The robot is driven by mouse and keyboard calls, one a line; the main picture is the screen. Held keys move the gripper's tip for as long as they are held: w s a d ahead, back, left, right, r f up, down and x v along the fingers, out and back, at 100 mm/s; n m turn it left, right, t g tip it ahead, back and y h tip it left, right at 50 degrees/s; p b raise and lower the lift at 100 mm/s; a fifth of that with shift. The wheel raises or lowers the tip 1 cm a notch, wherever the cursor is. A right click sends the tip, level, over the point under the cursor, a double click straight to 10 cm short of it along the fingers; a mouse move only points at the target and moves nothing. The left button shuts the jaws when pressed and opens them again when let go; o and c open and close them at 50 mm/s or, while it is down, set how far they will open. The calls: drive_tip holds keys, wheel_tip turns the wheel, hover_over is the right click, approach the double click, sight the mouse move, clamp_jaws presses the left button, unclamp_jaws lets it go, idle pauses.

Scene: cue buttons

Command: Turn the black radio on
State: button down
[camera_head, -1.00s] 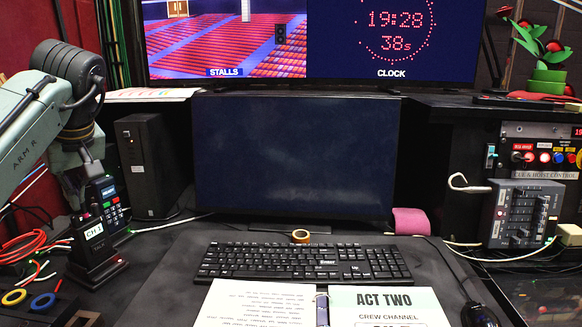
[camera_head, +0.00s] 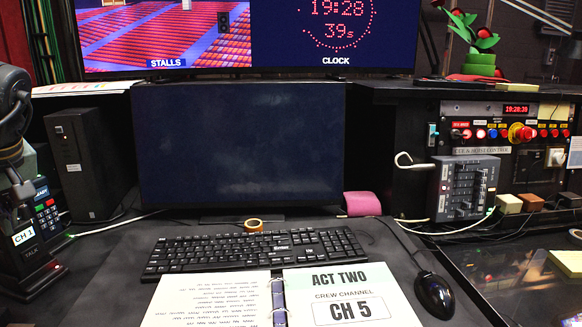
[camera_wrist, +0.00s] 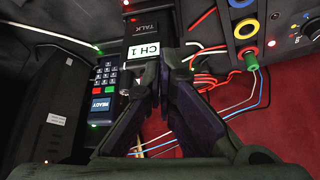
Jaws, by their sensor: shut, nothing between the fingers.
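The black radio (camera_head: 28,248) stands at the far left of the desk with a white CH 1 label, partly cut by the picture edge. In the wrist view the radio (camera_wrist: 152,28) shows its TALK face and label at the top centre. My gripper (camera_wrist: 166,72) is shut and empty. Its dark fingers overlap the radio's near end just beside the label; I cannot tell whether they touch it. In the head view my gripper (camera_head: 18,188) is just above the radio, mostly cut off at the left edge. The radio's near end is largely hidden behind the fingers.
A keypad unit with a READY screen (camera_wrist: 103,88) stands close beside the radio. Coloured ring sockets (camera_wrist: 246,28) and loose wires lie on its other side. A black tower (camera_head: 85,165), keyboard (camera_head: 255,250), open binder (camera_head: 215,300) and mouse (camera_head: 435,294) occupy the desk.

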drive_tip(key=shift+a+p, duration=0.35)
drive_tip(key=shift+a, duration=0.15)
idle(0.4)
drive_tip(key=shift+s+a+f+p, duration=0.15)
drive_tip(key=shift+s+p, duration=0.1)
drive_tip(key=shift+p, duration=0.8)
idle(0.7)
drive_tip(key=shift+s, duration=0.1)
drive_tip(key=shift+s+d, duration=0.1)
drive_tip(key=shift+d, duration=0.2)
wheel_tip(320, 180, up, 6)
drive_tip(key=p, duration=0.6)
